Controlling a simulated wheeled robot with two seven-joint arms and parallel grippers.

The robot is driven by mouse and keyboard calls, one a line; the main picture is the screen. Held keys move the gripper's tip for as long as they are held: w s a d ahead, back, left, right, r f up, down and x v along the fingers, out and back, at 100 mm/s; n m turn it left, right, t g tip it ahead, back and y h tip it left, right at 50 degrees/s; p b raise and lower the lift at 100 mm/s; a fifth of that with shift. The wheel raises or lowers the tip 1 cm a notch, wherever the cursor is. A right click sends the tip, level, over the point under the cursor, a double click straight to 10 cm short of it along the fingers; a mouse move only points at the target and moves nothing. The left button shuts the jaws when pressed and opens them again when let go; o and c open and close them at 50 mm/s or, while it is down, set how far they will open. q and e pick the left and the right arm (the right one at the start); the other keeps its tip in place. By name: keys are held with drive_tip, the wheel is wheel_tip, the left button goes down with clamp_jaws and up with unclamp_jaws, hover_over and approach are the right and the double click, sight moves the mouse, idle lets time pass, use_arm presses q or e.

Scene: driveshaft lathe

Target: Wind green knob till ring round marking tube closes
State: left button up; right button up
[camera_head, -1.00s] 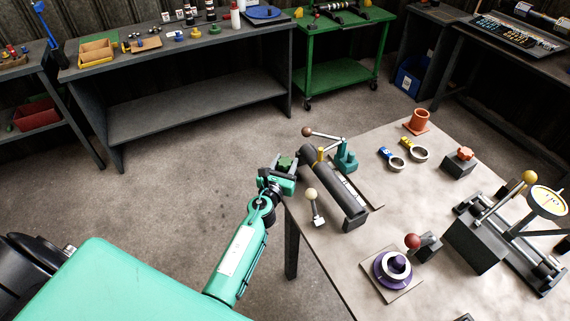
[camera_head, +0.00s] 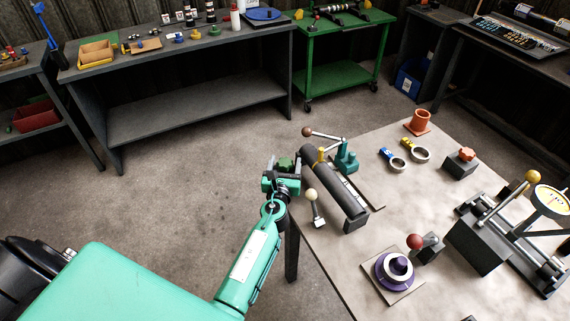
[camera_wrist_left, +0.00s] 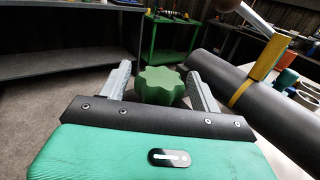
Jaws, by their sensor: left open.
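The green knob (camera_head: 285,163) is at the near left corner of the table, by the end of the marking tube. In the left wrist view the lobed knob (camera_wrist_left: 160,85) sits between the two fingers of my left gripper (camera_wrist_left: 160,88), with gaps on both sides. My left gripper (camera_head: 284,173) is open around it. The dark marking tube (camera_head: 342,188) lies on the table, and a yellow ring (camera_head: 320,156) is around it. The ring's band (camera_wrist_left: 240,93) and upright tab show in the left wrist view; whether it is closed I cannot tell. My right gripper is out of view.
A teal lever stand (camera_head: 346,158) is just behind the tube. A cream-knobbed lever (camera_head: 314,203) stands in front of it. A purple dial (camera_head: 393,268) and a red-knobbed lever (camera_head: 416,242) are farther right. The floor left of the table is clear.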

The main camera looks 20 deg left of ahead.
use_arm(q)
drive_tip(key=b+v, duration=0.2)
drive_tip(key=v, duration=1.1)
drive_tip(key=shift+s, duration=0.4)
